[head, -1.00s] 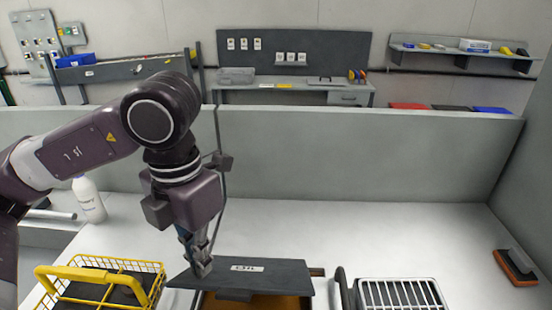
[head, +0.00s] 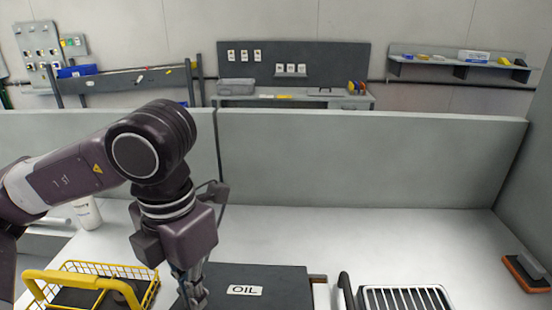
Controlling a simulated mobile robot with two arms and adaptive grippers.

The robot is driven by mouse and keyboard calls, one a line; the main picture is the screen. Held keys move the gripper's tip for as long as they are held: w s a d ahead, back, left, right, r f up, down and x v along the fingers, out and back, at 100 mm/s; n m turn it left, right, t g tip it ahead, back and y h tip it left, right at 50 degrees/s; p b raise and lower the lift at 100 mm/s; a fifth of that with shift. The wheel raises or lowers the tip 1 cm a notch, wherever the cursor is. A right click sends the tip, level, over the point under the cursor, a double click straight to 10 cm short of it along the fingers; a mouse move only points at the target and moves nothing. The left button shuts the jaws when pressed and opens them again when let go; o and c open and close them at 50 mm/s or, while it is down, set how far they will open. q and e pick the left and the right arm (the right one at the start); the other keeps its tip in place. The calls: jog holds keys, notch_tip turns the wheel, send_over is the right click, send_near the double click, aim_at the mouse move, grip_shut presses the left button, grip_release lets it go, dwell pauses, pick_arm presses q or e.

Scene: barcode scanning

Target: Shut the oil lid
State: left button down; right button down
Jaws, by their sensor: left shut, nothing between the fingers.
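The oil lid (head: 270,285) is a dark grey panel with a white "OIL" label, at the bottom middle of the head view. Its top face shows broadly and looks lowered, nearly flat. Its front edge is cut off by the picture's bottom, so how it meets the front rim is hidden. No oil shows under it. My left gripper (head: 193,296) is shut and empty, pointing down at the lid's left side. It overlaps the lid's left edge in the picture; I cannot tell whether they touch. My right gripper is not in view.
A yellow wire basket (head: 90,275) stands left of the lid. A metal-grated fryer basket (head: 405,298) with a dark handle is on the right. An orange-edged brush (head: 527,272) lies far right. The white counter (head: 400,245) behind is clear.

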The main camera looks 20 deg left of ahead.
pick_arm(q)
jog(key=shift+r, duration=0.1)
notch_tip(320, 180, up, 9)
jog(key=p, duration=0.6)
dwell(0.6)
